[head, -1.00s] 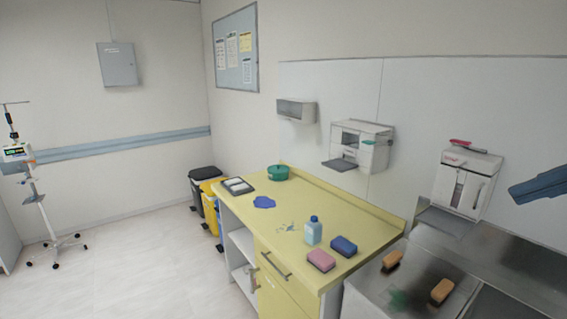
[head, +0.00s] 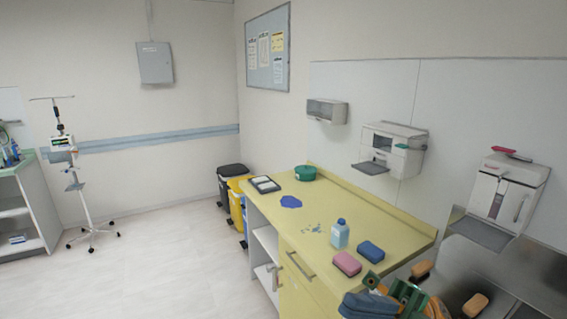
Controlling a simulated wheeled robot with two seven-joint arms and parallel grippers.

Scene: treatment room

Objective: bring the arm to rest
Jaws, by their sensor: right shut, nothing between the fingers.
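My right gripper (head: 388,288) shows at the bottom edge of the head view, in front of the near right corner of the yellow counter (head: 318,232). It is shut with nothing between its fingers. Blue, green and orange parts of it and its arm show, cut off by the frame edge. My left gripper is out of view.
On the counter are a pink sponge (head: 347,263), a blue sponge (head: 370,251), a blue bottle (head: 339,234), a blue cloth (head: 291,202) and a green round container (head: 305,173). A metal sink area (head: 455,268) lies to the right.

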